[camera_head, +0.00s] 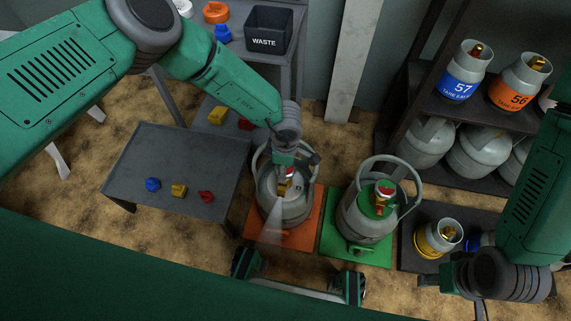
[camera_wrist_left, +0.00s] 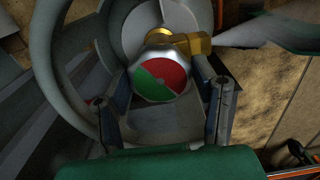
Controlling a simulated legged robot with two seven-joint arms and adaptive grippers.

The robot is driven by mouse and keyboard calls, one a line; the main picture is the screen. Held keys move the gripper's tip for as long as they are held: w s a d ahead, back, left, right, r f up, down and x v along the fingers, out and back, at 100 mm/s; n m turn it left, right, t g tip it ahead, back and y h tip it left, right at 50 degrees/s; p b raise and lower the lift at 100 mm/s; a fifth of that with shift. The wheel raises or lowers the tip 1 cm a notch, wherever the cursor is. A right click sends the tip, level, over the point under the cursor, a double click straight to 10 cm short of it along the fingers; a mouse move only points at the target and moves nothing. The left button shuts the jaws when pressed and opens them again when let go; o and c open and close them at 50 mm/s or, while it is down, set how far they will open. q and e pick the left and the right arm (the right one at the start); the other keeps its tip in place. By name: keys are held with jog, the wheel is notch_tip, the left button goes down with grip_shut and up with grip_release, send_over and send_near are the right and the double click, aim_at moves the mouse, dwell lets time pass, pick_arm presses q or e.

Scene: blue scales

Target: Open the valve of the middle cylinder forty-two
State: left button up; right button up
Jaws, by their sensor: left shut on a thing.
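A grey gas cylinder (camera_head: 292,213) stands upright on an orange mat; no number is readable on it. Its valve has a brass body (camera_wrist_left: 190,43) and a round red-and-green knob (camera_wrist_left: 163,76). My left gripper (camera_head: 284,174) is over this cylinder, and in the left wrist view its fingers (camera_wrist_left: 164,112) stand on both sides of the knob, shut on it. A pale cone like a gas jet (camera_head: 274,222) spreads from the valve outlet. Another grey cylinder (camera_head: 365,218) with a green top stands on a green mat. My right gripper (camera_head: 428,281) is low at the right; its fingers are unclear.
A grey table (camera_head: 185,160) at the left bears blue, yellow and red knobs. A yellow-labelled cylinder (camera_head: 437,238) is on a dark platform at the right. A shelf (camera_head: 480,105) holds cylinders 57 and 56. A black waste bin (camera_head: 268,28) is at the back.

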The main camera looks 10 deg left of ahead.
pick_arm(q)
jog(key=shift+w+d+n+p, duration=0.15)
jog(key=shift+n+p, duration=0.45)
jog(key=shift+n, duration=1.6)
jog(key=o, duration=1.2)
notch_tip(320, 180, up, 12)
jog(key=shift+f, duration=0.1)
